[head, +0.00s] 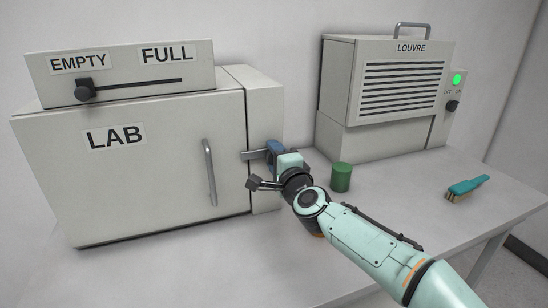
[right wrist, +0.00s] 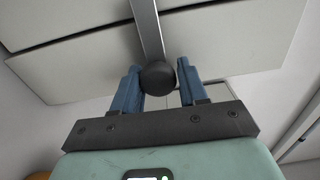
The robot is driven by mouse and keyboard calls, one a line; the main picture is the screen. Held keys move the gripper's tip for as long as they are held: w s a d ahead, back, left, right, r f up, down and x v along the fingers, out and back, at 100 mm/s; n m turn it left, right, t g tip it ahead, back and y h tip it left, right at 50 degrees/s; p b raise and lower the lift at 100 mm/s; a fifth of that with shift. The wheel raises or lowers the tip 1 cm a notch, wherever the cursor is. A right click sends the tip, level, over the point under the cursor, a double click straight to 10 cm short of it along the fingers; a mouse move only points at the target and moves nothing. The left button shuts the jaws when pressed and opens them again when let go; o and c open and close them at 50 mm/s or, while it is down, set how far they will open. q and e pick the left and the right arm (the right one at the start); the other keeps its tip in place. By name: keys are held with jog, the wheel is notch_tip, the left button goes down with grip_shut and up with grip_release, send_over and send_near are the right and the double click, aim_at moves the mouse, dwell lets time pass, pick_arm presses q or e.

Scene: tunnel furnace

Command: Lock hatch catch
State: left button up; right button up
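The hatch catch (head: 254,155) is a grey metal bar lying about level across the right edge of the pale LAB cabinet (head: 150,175). In the right wrist view, the catch bar (right wrist: 146,28) ends in a round black knob (right wrist: 157,77). My right gripper (head: 274,149) is at the catch's right end. In its wrist view, the blue fingers (right wrist: 157,85) sit on both sides of the knob and appear to touch it. The hatch door with its upright handle (head: 209,172) looks closed. My left gripper is not in view.
A slider box (head: 125,72) stands on the cabinet. A green cylinder (head: 341,177) stands on the table just right of my right gripper. The louvre unit (head: 390,90) is behind it, and a teal brush (head: 467,187) lies at the right. An orange item is mostly hidden below my arm.

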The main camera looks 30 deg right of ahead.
jog(key=shift+o, duration=0.7)
jog(key=shift+d, duration=0.1)
jog(key=v, duration=1.3)
jog(key=shift+s+p, duration=0.2)
jog(key=shift+p, duration=0.1)
